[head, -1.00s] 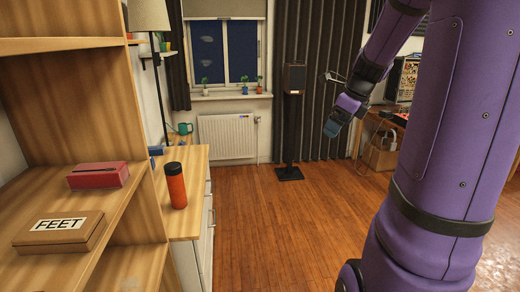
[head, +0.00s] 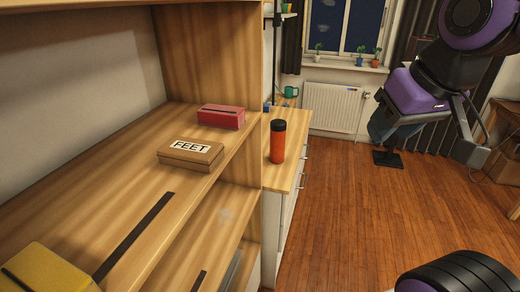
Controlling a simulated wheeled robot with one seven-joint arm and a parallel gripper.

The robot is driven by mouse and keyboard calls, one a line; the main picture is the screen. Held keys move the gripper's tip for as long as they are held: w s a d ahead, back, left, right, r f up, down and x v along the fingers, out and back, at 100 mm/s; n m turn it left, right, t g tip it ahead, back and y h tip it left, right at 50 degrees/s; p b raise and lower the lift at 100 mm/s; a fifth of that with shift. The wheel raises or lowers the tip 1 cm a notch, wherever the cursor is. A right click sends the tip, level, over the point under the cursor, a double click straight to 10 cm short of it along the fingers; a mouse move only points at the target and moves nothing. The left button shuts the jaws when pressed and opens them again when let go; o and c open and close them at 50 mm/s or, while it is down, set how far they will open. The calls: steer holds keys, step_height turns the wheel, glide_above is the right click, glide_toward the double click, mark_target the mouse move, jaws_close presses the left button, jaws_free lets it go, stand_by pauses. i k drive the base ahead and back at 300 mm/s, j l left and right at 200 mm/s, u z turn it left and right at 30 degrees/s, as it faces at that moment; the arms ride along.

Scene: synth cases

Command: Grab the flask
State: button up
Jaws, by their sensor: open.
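The flask (head: 277,142) is an upright orange bottle with a black lid. It stands on the light wooden top of a cabinet (head: 285,178), just right of the open shelf unit, and shows in full. My gripper (head: 392,126) is in the air to the right of the flask, well apart from it.
The wooden shelf unit (head: 130,160) fills the left, its upright close beside the flask. It holds a red box (head: 221,117), a brown FEET box (head: 190,154) and a yellow item (head: 45,270). A teal mug (head: 291,92) stands behind the flask.

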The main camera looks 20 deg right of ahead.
mark_target(277, 141)
steer(key=i+l+u, duration=0.1)
steer(key=l+u, duration=0.2)
steer(key=u, duration=0.15)
steer(key=l+u, duration=0.3)
steer(key=u, duration=0.2)
steer(key=l+u, duration=0.3)
steer(key=u, duration=0.15)
steer(key=l+u, duration=0.2)
steer(key=l, duration=0.7)
steer(key=k+l+u, duration=0.15)
steer(key=l, duration=0.75)
steer(key=i, duration=0.25)
